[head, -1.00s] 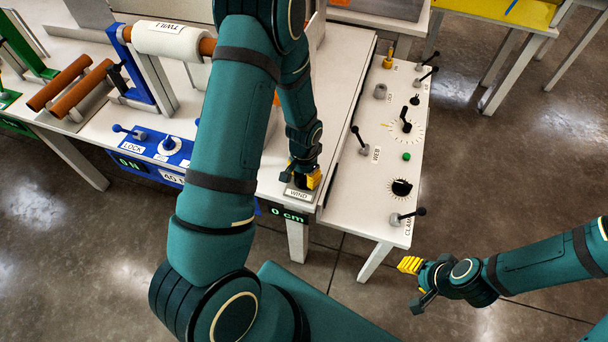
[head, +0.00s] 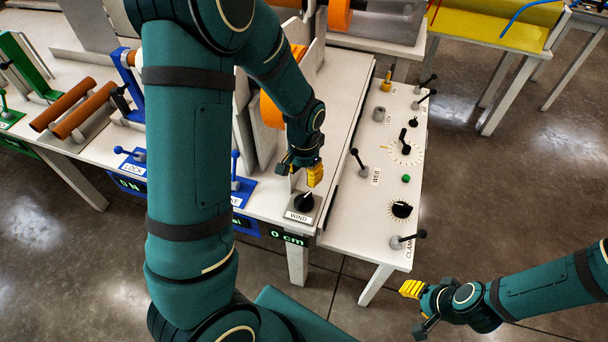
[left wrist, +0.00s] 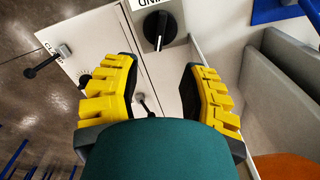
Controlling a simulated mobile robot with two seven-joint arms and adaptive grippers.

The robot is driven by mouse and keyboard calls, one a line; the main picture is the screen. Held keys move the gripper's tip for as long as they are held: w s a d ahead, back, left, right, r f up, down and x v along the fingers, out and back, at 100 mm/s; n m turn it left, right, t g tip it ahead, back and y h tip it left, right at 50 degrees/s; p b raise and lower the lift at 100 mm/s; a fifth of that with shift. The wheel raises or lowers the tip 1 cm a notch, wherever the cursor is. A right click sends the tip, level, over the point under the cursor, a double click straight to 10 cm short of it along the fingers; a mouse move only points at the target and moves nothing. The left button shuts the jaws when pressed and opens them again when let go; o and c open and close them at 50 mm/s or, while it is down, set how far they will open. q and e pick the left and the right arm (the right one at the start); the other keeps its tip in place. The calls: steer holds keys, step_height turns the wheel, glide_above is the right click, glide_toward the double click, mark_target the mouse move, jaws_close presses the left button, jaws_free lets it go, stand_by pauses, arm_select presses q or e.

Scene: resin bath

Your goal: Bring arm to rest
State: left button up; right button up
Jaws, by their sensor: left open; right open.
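My left arm (head: 190,170) reaches over the white bench from the left. Its gripper (head: 303,172) hangs just above and behind the black WIND knob (head: 303,202), apart from it. In the left wrist view the yellow-padded fingers of this gripper (left wrist: 157,92) are spread with nothing between them, and the WIND knob (left wrist: 158,28) shows beyond the fingertips. My right gripper (head: 412,302) is held over the floor at the lower right, off the bench's front corner. It is open and I see nothing in it.
The right panel (head: 375,225) carries several levers, a green button (head: 406,178) and dials. The display below the WIND knob reads 0 cm (head: 289,238). Blue LOCK controls (head: 133,158) and orange rollers (head: 83,110) stand left. Bare floor (head: 500,210) lies right.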

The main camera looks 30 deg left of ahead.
stand_by(0.3)
arm_select(q)
steer(key=s+d+f+n+t+h, duration=0.1)
steer(key=s+d+f+n+h, duration=0.1)
steer(key=s+d+f, duration=0.2)
steer(key=s+d+f+n+h, duration=0.1)
steer(key=s+d+f, duration=0.4)
steer(key=d+f, duration=0.4)
steer(key=d, duration=0.4)
steer(key=shift+s+d+n+t+h, duration=0.2)
steer(key=shift+n+t+h, duration=0.2)
